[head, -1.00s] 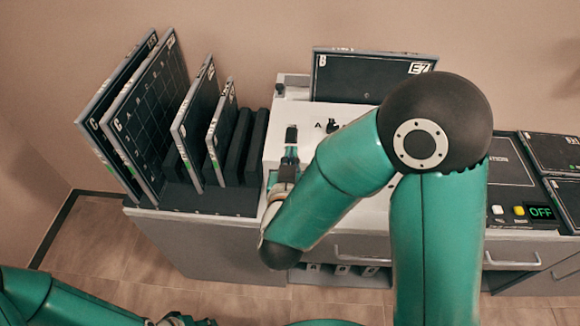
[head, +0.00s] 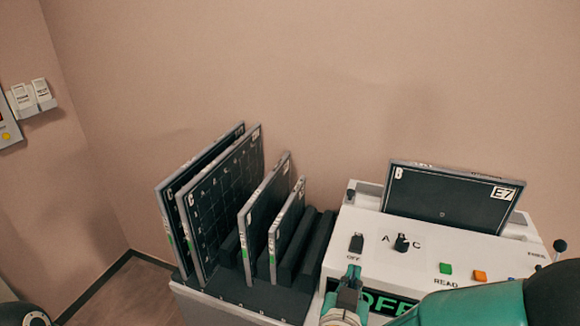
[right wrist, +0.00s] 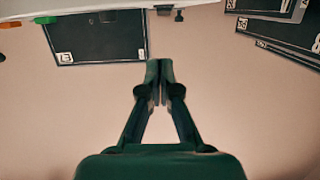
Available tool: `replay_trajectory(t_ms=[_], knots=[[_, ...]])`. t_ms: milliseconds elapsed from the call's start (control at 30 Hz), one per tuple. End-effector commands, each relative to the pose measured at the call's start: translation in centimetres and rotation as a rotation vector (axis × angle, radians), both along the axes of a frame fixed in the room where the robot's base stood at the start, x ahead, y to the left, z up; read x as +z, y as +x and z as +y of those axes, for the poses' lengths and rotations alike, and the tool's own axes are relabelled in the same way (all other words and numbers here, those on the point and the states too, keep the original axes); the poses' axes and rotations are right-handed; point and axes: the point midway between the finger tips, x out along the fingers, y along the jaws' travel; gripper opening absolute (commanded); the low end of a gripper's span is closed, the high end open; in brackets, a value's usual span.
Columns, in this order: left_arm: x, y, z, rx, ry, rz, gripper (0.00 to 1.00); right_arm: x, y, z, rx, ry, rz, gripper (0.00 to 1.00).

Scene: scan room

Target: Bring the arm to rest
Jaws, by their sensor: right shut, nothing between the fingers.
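My right gripper (head: 350,277) is at the lower middle of the head view, in front of the left part of a white console (head: 455,245). Its arm comes in from the lower right and covers part of the console's front. In the right wrist view my right gripper (right wrist: 160,75) has its fingers together, with nothing between them. Behind the fingers in that view is a pinkish surface. My left gripper is out of view.
A dark rack (head: 250,300) with several upright panels (head: 225,195) stands left of the console. Panel B E7 (head: 450,200) stands at the console's back. A selector knob (head: 402,243), green (head: 446,268) and orange buttons (head: 480,276) are on top. A green-lettered display (head: 390,305) is partly hidden.

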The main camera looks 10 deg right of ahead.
Motion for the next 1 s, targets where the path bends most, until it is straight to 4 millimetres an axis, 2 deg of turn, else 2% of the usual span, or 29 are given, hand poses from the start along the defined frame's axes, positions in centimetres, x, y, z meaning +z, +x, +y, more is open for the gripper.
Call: replay_trajectory(t_ms=[67, 167, 267, 367, 400, 467, 500, 600, 700, 767, 900, 1000], knots=[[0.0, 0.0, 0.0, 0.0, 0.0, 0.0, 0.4, -1.0, 0.4, 0.2, 0.019, 0.01, 0.021, 0.0], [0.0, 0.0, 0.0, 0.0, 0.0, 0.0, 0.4, -4.0, 1.5, 0.7, 0.073, 0.047, 0.081, 0.0], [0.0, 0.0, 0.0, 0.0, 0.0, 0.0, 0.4, -9.2, 2.4, 1.6, 0.161, 0.12, 0.199, 0.0], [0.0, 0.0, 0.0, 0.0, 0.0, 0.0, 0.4, -16.1, 2.0, 2.6, 0.26, 0.228, 0.371, 0.0], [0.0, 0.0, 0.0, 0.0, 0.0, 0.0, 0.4, -19.0, 1.3, 3.1, 0.296, 0.279, 0.451, 0.0], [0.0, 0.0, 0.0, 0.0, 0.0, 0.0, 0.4, -23.1, -0.5, 3.7, 0.345, 0.36, 0.575, 0.0], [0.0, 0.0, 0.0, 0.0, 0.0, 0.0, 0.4, -25.6, -1.9, 4.1, 0.373, 0.414, 0.658, 0.0], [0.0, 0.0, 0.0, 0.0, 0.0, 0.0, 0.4, -30.5, -6.3, 5.0, 0.429, 0.539, 0.857, 0.0], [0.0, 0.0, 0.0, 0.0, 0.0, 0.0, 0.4, -33.6, -10.4, 5.6, 0.467, 0.639, 1.016, 0.0], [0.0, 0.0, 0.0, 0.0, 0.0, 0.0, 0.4, -34.6, -12.4, 5.9, 0.483, 0.682, 1.088, 0.0], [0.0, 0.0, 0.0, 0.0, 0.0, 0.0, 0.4, -35.8, -15.1, 6.3, 0.503, 0.736, 1.18, 0.2], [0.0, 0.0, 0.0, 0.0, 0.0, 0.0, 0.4, -35.9, -15.5, 6.4, 0.507, 0.743, 1.197, 0.37]])
